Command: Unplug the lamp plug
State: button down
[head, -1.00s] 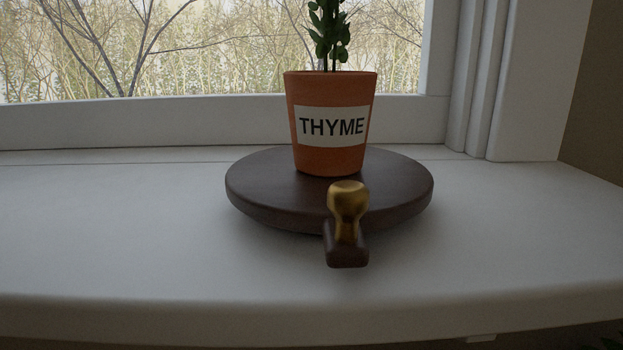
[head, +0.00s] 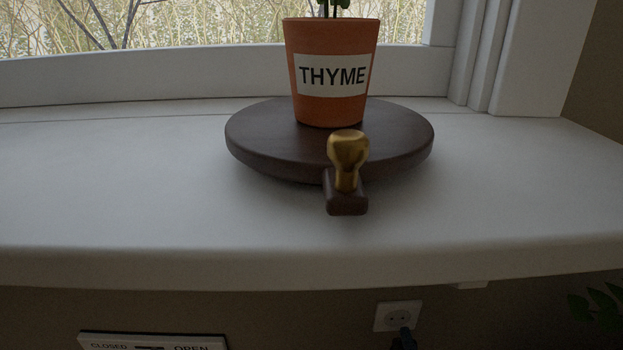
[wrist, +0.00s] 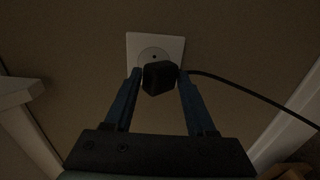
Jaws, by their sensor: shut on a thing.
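The black lamp plug (wrist: 159,78) is between the two blue fingers of my gripper (wrist: 158,82) in the wrist view, and the gripper is shut on it. A white wall socket (wrist: 134,48) is just behind the plug. Its round face and a dark hole show above the plug. In the head view the socket (head: 398,311) shows its holes uncovered, and the dark plug (head: 404,340) is below them at the bottom edge, seemingly apart from the face. A black cable (wrist: 240,90) runs from the plug to the right. The gripper cannot be made out in the head view.
The window sill (head: 120,200) overhangs the socket. A CLOSED/OPEN sign (head: 150,342) is at lower left, leaves (head: 597,305) at lower right.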

jog(key=shift+s+d+p, duration=0.1)
jog(key=shift+s+p, duration=0.4)
jog(key=shift+s, duration=1.05)
jog(key=shift+c, duration=0.7)
grip_release()
